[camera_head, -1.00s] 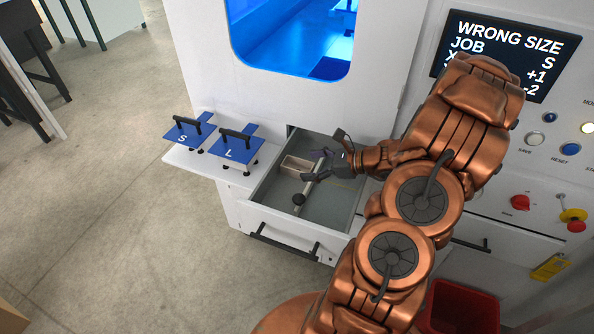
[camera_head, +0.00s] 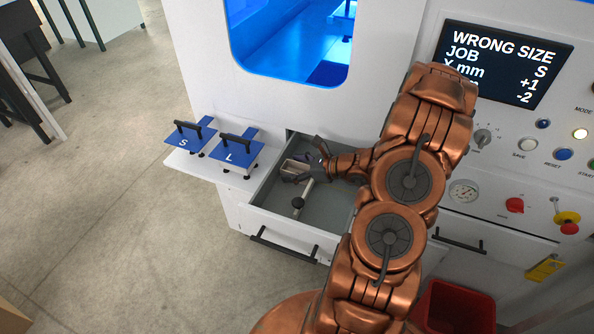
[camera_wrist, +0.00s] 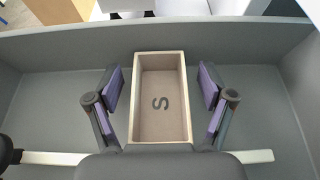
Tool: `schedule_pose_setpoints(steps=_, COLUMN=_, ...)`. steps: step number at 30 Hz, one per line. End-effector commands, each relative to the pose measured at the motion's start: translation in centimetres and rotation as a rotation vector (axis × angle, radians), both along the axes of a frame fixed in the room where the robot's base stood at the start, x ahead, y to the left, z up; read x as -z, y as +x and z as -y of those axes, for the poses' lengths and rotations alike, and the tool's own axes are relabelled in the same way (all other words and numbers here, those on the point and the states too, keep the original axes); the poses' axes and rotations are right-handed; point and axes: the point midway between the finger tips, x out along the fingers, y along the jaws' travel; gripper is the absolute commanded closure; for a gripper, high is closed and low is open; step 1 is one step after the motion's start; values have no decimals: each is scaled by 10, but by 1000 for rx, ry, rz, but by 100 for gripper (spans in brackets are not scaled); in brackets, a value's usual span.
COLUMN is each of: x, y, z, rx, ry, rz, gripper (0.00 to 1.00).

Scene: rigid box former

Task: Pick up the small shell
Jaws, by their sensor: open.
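The small shell is an open box with pale rims and a brown inside marked S (camera_wrist: 187,100). It sits in the open grey drawer, and in the head view the shell (camera_head: 290,166) is partly hidden by my gripper. My gripper (camera_head: 301,164) is inside the drawer area at the shell. In the wrist view my gripper (camera_wrist: 162,100) is open, with one purple-padded finger on each side of the shell. A gap shows between each finger and the shell's walls.
Blue S (camera_head: 185,142) and L (camera_head: 237,150) plates with handles stand on a white shelf to the left. A screen (camera_head: 503,62) reads WRONG SIZE, JOB S.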

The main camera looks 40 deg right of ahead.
Motion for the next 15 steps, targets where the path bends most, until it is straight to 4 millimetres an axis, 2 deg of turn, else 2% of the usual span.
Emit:
schedule_pose_setpoints(steps=7, x=1, y=1, z=0, rx=0, ry=0, rz=0, gripper=20)
schedule_pose_setpoints(steps=15, x=1, y=1, z=0, rx=0, ry=0, rz=0, gripper=48)
